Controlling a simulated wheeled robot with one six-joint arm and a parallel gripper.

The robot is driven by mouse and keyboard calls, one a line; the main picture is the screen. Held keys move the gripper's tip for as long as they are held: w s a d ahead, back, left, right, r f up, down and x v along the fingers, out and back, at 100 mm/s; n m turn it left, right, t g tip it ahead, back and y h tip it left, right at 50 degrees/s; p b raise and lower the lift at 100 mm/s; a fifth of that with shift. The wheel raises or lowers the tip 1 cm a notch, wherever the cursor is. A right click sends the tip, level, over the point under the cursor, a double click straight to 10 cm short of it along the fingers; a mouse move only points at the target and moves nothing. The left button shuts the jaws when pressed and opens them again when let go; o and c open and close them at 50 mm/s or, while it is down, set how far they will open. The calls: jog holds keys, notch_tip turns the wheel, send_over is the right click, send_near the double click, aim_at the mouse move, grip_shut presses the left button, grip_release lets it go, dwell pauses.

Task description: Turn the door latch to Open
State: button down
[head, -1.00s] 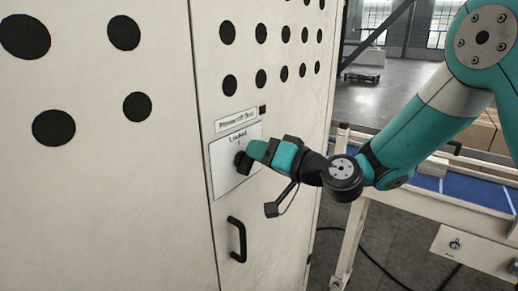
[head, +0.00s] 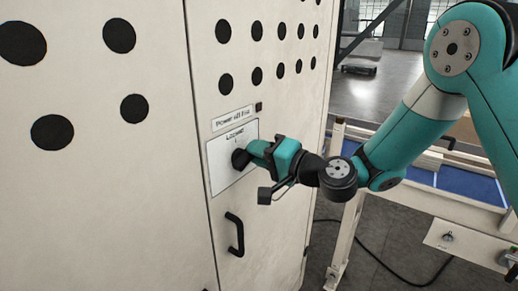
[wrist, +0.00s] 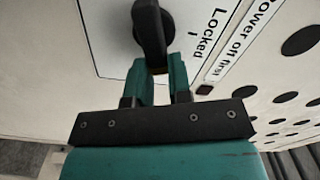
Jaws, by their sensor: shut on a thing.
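The door latch is a black knob (head: 239,159) on a white plate (head: 222,181) on the pale cabinet door. The plate reads "Locked" above the knob, with a short tick mark below the word. My gripper (head: 254,154) reaches in from the right, its teal fingers shut on the knob. In the wrist view the knob (wrist: 152,25) stands between the two fingers (wrist: 158,68), and "Locked" is to its right. The fingers hide part of the knob. I see no "Open" word, and the knob's exact angle is hard to tell.
A "Power off first" label (head: 233,118) sits above the plate with a small dark square beside it. A black door handle (head: 235,235) is below. A blue-topped conveyor (head: 425,180) stands at the right. A dark cable lies on the floor.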

dwell(0.3)
jog(key=m, duration=0.2)
jog(key=f+m+p, duration=0.1)
jog(key=m, duration=0.1)
jog(key=shift+m, duration=0.3)
jog(key=shift+c, duration=2.4)
grip_release()
jog(key=shift+d+f, duration=0.1)
jog(key=shift+b+v, duration=2.3)
jog(key=shift+v, duration=0.6)
